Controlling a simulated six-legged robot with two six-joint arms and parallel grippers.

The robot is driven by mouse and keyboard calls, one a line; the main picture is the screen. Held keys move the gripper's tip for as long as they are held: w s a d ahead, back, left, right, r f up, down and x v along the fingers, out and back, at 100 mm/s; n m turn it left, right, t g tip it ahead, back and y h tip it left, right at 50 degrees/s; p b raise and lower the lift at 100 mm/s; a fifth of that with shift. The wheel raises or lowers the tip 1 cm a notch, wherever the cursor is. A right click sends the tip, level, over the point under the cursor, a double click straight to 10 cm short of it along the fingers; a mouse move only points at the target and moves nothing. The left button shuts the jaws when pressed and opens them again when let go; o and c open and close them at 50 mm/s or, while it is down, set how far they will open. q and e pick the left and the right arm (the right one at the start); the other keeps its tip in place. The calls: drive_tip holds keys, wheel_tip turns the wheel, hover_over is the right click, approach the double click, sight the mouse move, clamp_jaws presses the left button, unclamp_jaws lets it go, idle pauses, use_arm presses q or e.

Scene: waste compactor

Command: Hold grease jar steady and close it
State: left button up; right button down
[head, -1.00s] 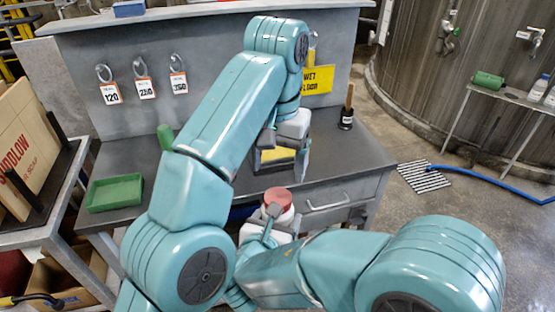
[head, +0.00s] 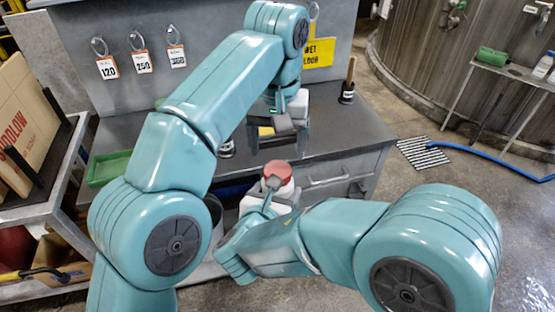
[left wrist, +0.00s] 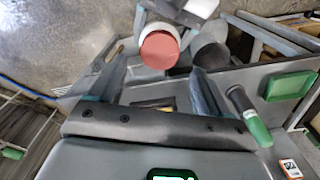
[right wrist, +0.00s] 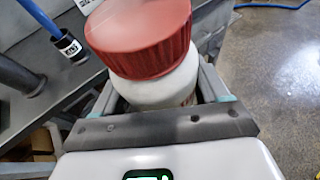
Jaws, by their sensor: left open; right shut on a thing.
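The grease jar (head: 284,188) is white with a red lid (head: 277,170). It stands upright in front of the workbench edge. My right gripper (right wrist: 165,100) is shut on the white body of the jar, below the lid. The lid sits on top of the jar; I cannot tell how tight it is. My left gripper (head: 282,143) is open and empty, above the jar and a little behind it in the head view. In the left wrist view the red lid (left wrist: 160,48) shows beyond the spread fingers (left wrist: 155,85), apart from them.
A wall panel holds tagged rings (head: 142,62). A green-handled tool (left wrist: 250,116) lies near the left fingers.

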sight(278, 170)
use_arm(q)
drive_tip(key=shift+f, duration=2.8)
drive_tip(key=c, duration=1.1)
drive_tip(key=shift+o, duration=0.2)
drive_tip(key=shift+m, duration=1)
drive_tip(key=o, duration=1.2)
drive_tip(key=shift+o, duration=0.2)
drive_tip(key=shift+r, duration=0.1)
wheel_tip(278, 170, up, 7)
drive_tip(key=shift+w+f, duration=0.1)
drive_tip(key=shift+f, duration=0.05)
drive_tip(key=shift+r, duration=0.3)
